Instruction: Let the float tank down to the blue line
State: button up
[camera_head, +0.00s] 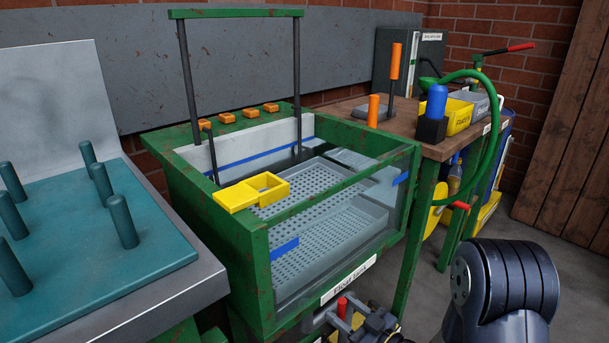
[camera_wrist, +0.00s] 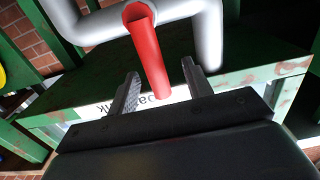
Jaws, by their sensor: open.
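The float tank (camera_head: 262,262) is a green-framed clear tank with a "Float tank" label on its front. Blue line marks show on its back wall (camera_head: 235,160), front pane (camera_head: 285,248) and right side (camera_head: 400,178). I cannot tell the water level clearly against them. A red lever (camera_head: 342,307) stands below the label; in the wrist view the lever (camera_wrist: 150,55) is on a grey pipe (camera_wrist: 185,10). My gripper (camera_wrist: 160,76) is open, its fingers on either side of the lever's lower end; contact is not clear. In the head view my gripper (camera_head: 374,326) is low at the tank's front, partly cut off.
Inside the tank is a perforated grey tray (camera_head: 300,180). A yellow frame (camera_head: 252,191) sits on its left rim. A teal pegboard (camera_head: 80,230) stands left. A wooden bench (camera_head: 345,117) with a yellow bin (camera_head: 458,115) and green hose (camera_head: 490,165) stands right. Floor at the right is clear.

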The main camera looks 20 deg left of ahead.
jog(key=shift+o, duration=0.5)
jog(key=shift+d, duration=0.1)
jog(key=b+v, duration=0.1)
jog(key=v, duration=0.7)
jog(key=shift+a+r, duration=0.1)
jog(key=shift+a, duration=0.1)
jog(key=p+x, duration=0.1)
jog(key=x, duration=0.6)
jog(key=shift+w+a, duration=0.2)
jog(key=shift+a, duration=0.15)
jog(key=shift+w+m+p, duration=0.2)
jog(key=shift+m+p, duration=0.1)
jog(key=shift+p, duration=0.1)
jog(key=shift+s+b, duration=0.1)
jog(key=shift+b, duration=0.2)
